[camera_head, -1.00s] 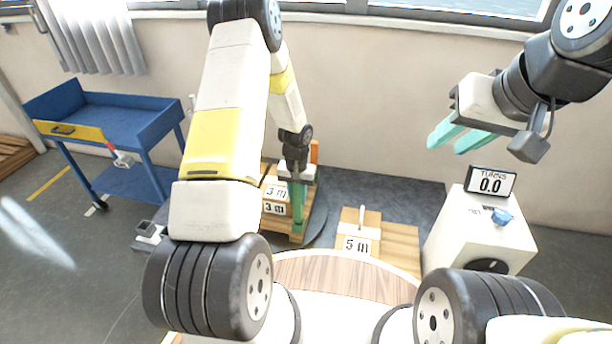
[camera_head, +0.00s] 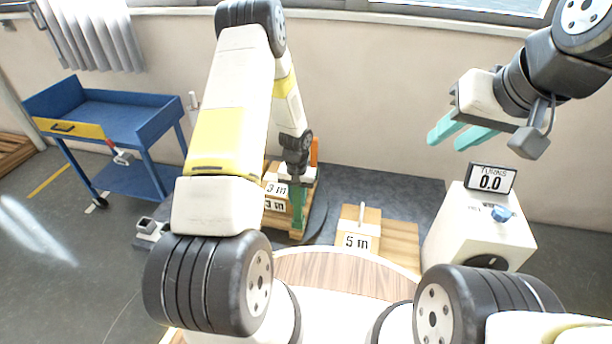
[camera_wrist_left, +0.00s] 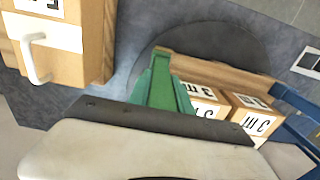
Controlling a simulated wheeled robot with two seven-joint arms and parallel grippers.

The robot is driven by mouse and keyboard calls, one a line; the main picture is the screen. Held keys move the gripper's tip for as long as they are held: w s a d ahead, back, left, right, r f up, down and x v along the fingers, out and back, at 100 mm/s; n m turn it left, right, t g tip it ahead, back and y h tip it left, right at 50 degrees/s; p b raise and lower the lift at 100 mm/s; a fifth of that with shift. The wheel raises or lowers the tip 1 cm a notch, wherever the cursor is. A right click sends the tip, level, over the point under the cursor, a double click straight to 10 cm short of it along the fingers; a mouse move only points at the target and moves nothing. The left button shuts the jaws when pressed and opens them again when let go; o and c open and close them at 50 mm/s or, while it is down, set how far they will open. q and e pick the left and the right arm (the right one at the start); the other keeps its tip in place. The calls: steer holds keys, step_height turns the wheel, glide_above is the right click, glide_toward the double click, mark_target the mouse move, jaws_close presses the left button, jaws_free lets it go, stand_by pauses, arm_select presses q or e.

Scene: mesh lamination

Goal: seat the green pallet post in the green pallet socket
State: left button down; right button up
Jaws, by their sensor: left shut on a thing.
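The green pallet post (camera_head: 298,212) is in my left gripper (camera_head: 296,186), which is shut on it. The post points down, close to upright, at the front of the wooden pallet (camera_head: 296,238) on the dark round turntable. In the left wrist view a green piece (camera_wrist_left: 163,84) reaches from my gripper to the pallet's wooden edge (camera_wrist_left: 215,72). The green socket cannot be made out. I cannot tell whether the post's lower end is inside it or only beside it. My right gripper (camera_head: 459,135), with teal fingers, is open and empty, high at the right.
Boxes marked 3 m (camera_head: 274,204) are on the pallet, with an orange post (camera_head: 314,152) behind. A 5 m box (camera_head: 357,242) with an upright handle stands right of it. A white counter box (camera_head: 478,235) reads 0.0. A blue cart (camera_head: 118,120) stands left.

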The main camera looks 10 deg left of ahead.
arm_select(q)
steer(key=shift+f, duration=1.25)
steer(key=c, duration=1.1)
jaws_free()
steer(key=shift+r, duration=3.9)
